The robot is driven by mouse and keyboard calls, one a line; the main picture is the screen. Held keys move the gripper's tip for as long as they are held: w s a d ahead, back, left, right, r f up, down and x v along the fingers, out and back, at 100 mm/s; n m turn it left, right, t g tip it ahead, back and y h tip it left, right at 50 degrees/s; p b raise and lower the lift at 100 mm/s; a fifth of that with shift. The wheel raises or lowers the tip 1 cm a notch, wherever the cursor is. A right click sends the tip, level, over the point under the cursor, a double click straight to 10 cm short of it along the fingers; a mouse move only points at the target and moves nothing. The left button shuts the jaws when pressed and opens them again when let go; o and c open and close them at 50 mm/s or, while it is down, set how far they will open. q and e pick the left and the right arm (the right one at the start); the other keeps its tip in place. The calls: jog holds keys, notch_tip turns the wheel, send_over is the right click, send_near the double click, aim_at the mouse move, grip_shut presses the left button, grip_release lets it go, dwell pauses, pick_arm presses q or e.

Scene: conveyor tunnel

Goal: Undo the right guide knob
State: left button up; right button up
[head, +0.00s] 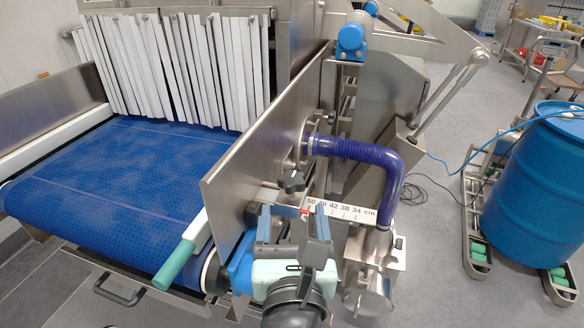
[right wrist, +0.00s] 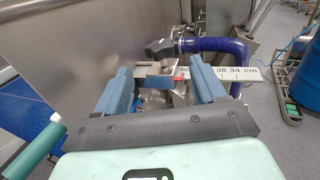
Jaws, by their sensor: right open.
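The right guide knob (head: 292,182) is a black lobed knob on the guide's metal bracket, beside the steel side plate. In the right wrist view the knob (right wrist: 160,48) shows beyond the fingertips, near the middle. My right gripper (head: 292,213) is open, with its two blue fingers apart and nothing between them that I can see held. It is in front of the knob and apart from it in the head view. In the right wrist view the gripper (right wrist: 163,76) has a metal bracket and a red pointer behind its gap. My left gripper is not in view.
A white cm scale (head: 345,210) runs right of the fingers. A purple hose (head: 350,150) bends close to the knob. The steel side plate (head: 240,175) and a teal-ended handle (head: 175,265) are left. A blue belt (head: 120,185) and blue drum (head: 535,190) flank the area.

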aim_at(292, 173)
jog(key=w, duration=1.1)
jog(key=shift+w+f, duration=0.1)
jog(key=shift+w, duration=0.15)
jog(key=c, duration=1)
